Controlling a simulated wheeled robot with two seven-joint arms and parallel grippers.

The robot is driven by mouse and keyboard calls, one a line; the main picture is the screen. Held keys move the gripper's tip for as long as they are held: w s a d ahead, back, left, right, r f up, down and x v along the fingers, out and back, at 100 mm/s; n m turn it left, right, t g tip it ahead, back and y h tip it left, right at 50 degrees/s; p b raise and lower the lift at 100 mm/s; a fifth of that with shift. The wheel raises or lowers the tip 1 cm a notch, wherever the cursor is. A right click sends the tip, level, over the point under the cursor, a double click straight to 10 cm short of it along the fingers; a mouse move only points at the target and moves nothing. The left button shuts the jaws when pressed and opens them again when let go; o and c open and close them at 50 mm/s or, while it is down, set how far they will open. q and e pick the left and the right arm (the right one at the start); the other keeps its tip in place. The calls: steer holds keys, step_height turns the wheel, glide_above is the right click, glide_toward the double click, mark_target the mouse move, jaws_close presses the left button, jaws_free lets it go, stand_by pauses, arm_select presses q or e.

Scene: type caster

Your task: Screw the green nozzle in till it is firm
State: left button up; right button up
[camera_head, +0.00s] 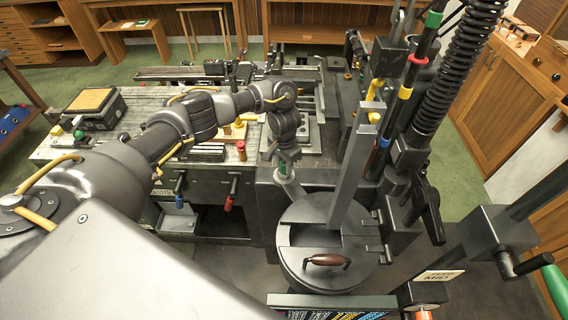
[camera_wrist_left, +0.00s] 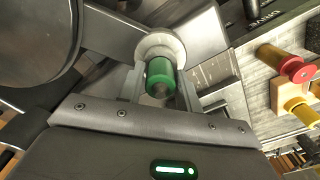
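The green nozzle (camera_head: 283,169) sits at the rear left of the round lidded pot, upright below my left gripper (camera_head: 285,158). In the left wrist view the green nozzle (camera_wrist_left: 160,72) stands in a pale round collar (camera_wrist_left: 164,45). The fingers of my left gripper (camera_wrist_left: 161,82) lie on either side of it, close against its sides, and look shut on it. The thread is hidden, so how deep it sits cannot be told. My right gripper is not in view.
The pot's lid (camera_head: 309,236) has a wooden handle (camera_head: 327,260) in front. A tall grey bar and a black spring column (camera_head: 458,75) rise to the right. A workbench (camera_head: 60,150) with yellow and red parts stands left. A green-handled crank (camera_head: 555,287) is at lower right.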

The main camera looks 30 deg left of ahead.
arm_select(q)
steer(key=o, duration=0.4)
steer(key=shift+c, duration=0.2)
steer(key=shift+w+r, duration=0.1)
steer(key=shift+r, duration=0.25)
step_height(320, 180, up, 10)
steer(key=shift+r+b, duration=0.1)
steer(key=shift+b, duration=0.2)
